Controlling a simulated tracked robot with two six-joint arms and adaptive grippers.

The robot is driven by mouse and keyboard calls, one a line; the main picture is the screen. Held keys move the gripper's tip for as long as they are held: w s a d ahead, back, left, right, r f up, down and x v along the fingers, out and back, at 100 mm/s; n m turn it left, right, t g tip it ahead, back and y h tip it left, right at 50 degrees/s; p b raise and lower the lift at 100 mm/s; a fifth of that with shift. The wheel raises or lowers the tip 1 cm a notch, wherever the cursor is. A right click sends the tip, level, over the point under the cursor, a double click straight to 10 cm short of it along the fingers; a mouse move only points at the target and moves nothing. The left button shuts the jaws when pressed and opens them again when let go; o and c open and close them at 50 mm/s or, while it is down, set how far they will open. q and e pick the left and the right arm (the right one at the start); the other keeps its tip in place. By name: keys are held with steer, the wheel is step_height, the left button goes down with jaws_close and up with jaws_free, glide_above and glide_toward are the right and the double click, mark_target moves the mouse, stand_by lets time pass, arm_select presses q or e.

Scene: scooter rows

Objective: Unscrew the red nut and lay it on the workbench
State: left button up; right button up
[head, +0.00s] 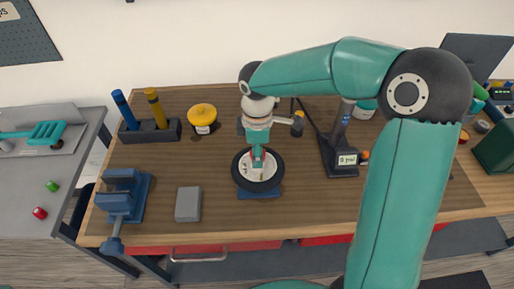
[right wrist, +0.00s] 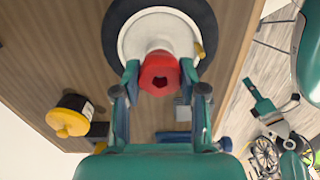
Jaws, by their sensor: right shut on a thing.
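The red nut (right wrist: 159,73) sits at the centre of a wheel with a black tyre (right wrist: 112,25) and a pale hub (right wrist: 140,40). In the head view the wheel (head: 238,176) lies flat on a blue stand (head: 258,193) on the wooden workbench (head: 225,222). My right gripper (right wrist: 160,78) comes down from above and is shut on the nut, one finger on each side. In the head view the gripper (head: 257,158) hides most of the nut. I cannot tell whether the nut is still threaded on.
A blue vise (head: 122,195) and a grey block (head: 188,204) stand left of the wheel. Behind are a holder with blue and yellow tools (head: 150,131) and a yellow-topped container (head: 202,117). A device with a display (head: 341,160) stands right. Bare wood lies between block and wheel.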

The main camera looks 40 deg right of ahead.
steer(key=n+p, duration=0.1)
steer(key=n, duration=0.4)
steer(key=shift+r+p, duration=0.15)
steer(key=shift+p, duration=0.2)
steer(key=n+p, duration=0.1)
steer(key=n, duration=0.3)
steer(key=shift+p, duration=0.3)
steer(key=shift+n, duration=0.9)
steer(key=o, duration=1.2)
steer(key=shift+w+d+f, duration=0.1)
steer(key=shift+w+f, duration=0.05)
steer(key=shift+f, duration=0.05)
